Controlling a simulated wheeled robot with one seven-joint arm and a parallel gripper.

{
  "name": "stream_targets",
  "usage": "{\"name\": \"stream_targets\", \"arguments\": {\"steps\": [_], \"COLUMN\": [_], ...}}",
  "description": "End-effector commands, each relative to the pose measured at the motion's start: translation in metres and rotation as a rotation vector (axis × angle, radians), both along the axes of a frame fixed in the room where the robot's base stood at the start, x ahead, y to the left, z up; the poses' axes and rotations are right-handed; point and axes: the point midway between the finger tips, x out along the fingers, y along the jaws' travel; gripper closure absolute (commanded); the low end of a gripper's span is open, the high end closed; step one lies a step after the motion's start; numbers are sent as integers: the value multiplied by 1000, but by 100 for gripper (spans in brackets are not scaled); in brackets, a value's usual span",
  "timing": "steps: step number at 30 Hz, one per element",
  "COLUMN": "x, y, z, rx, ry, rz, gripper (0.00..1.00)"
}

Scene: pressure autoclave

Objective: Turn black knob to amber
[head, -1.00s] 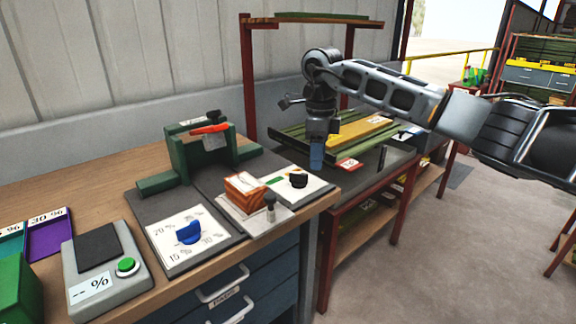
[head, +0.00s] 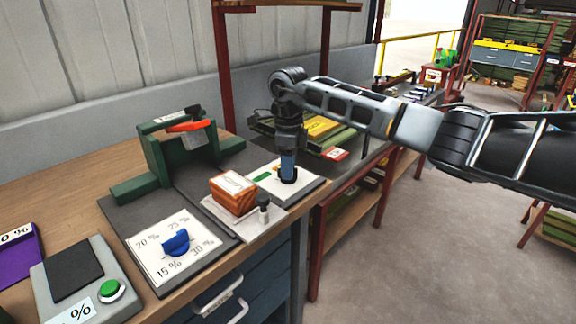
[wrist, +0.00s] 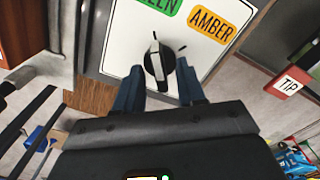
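The black knob (wrist: 158,66) sits on a white panel (wrist: 118,40) in the wrist view. Its white pointer line points up, toward the green label (wrist: 158,6), which is partly cut off. An orange AMBER label (wrist: 212,25) lies up and right of the knob, with a short black tick on its side. My gripper (wrist: 159,86) is open, with one blue finger on each side of the knob and small gaps visible. In the head view my gripper (head: 289,166) points down over the white panel (head: 310,184) and mostly hides the knob.
A wood-coloured block (head: 233,193) and a small grey-topped post (head: 263,209) stand left of the panel. A blue knob (head: 176,243) on a percent dial is further left. A green fixture with a red handle (head: 187,126) stands behind. A TIP card (wrist: 293,84) lies to the right.

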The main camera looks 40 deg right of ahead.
Motion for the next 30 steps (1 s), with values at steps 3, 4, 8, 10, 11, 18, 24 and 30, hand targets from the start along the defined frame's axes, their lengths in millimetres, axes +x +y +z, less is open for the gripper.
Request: {"name": "stream_targets", "arguments": {"steps": [3, 4, 8, 10, 11, 18, 24, 30], "x": [0, 0, 0, 0, 0, 0, 0, 0], "y": [0, 0, 0, 0, 0, 0, 0, 0], "z": [-5, -6, -6, -6, -6, -6, -6, -6], "rx": [-1, -1, -1, -1, -1, -1, -1, 0], "ry": [0, 0, -1, -1, -1, -1, -1, 0], "rz": [1, 1, 1, 1, 1, 1, 1, 1], "gripper": [61, 61, 61, 61, 62, 85, 100, 100]}}
